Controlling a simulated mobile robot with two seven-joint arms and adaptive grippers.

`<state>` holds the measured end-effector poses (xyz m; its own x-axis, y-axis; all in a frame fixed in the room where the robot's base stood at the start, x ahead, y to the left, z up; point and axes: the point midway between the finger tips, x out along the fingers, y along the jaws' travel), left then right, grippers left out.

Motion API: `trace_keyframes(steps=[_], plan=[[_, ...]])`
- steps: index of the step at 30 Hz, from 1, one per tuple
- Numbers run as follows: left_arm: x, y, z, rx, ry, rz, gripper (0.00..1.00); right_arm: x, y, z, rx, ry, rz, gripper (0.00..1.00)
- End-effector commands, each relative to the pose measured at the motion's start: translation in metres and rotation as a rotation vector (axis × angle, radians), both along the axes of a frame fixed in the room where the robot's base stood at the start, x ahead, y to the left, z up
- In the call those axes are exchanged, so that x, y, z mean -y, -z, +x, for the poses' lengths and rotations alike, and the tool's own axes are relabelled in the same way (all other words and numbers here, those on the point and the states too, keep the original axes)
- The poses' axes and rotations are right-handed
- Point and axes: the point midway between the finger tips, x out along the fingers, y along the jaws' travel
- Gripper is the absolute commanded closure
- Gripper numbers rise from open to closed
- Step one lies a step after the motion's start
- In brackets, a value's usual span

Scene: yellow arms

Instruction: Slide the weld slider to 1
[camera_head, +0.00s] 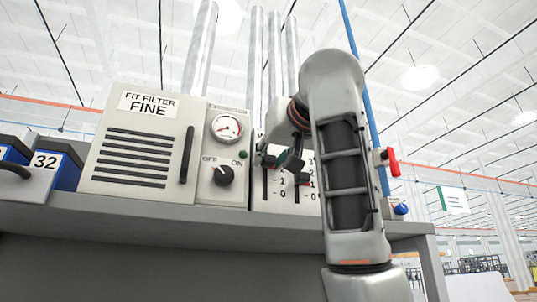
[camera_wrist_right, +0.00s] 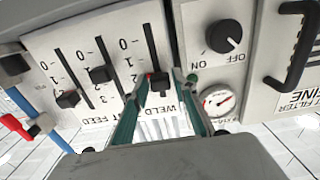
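The weld slider's dark knob (camera_wrist_right: 160,84) sits in the slot nearest the OFF/ON dial, near the end by the WELD label, at roughly 2 to 3 on its scale and away from 0. My right gripper (camera_wrist_right: 160,76) has its teal fingers on either side of this knob, with what looks like a gap on each side, so it is open. In the head view the right gripper (camera_head: 278,158) is in front of the slider panel (camera_head: 258,202) and hides the weld knob; the lower slot and the marks 1 and 0 show. My left gripper is not in view.
Two other slider knobs (camera_wrist_right: 67,98) (camera_wrist_right: 102,74) share the panel. A rotary OFF/ON dial (camera_head: 223,176), a pressure gauge (camera_head: 227,127) and a filter panel with a black handle (camera_head: 186,155) stand to the left. A red valve handle (camera_head: 392,162) is right of my arm.

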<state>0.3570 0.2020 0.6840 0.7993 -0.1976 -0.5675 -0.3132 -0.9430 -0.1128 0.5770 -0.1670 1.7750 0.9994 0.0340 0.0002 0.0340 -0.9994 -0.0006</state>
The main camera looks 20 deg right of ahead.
Motion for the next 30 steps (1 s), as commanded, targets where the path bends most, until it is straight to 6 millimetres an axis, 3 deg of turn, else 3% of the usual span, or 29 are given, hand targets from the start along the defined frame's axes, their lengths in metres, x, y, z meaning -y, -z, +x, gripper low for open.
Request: trace_keyframes(steps=[6, 12, 13, 16, 23, 30], plan=[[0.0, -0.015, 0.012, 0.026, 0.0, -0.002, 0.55, 0.0, 0.0, 0.012, -0.001, 0.001, -0.001, 0.72], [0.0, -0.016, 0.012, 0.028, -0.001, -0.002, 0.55, 0.0, 0.001, 0.012, -0.001, 0.0, -0.001, 0.72], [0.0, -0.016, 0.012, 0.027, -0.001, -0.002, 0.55, 0.0, 0.001, 0.012, -0.001, 0.0, -0.001, 0.75], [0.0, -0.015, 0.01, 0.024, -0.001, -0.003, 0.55, 0.0, 0.001, 0.012, -0.001, 0.0, 0.0, 1.0], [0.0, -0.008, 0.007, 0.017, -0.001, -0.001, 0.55, 0.0, 0.003, 0.012, 0.0, 0.0, 0.0, 1.0], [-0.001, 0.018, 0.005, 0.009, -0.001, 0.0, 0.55, -0.001, 0.023, 0.012, 0.0, -0.001, 0.001, 1.0]])
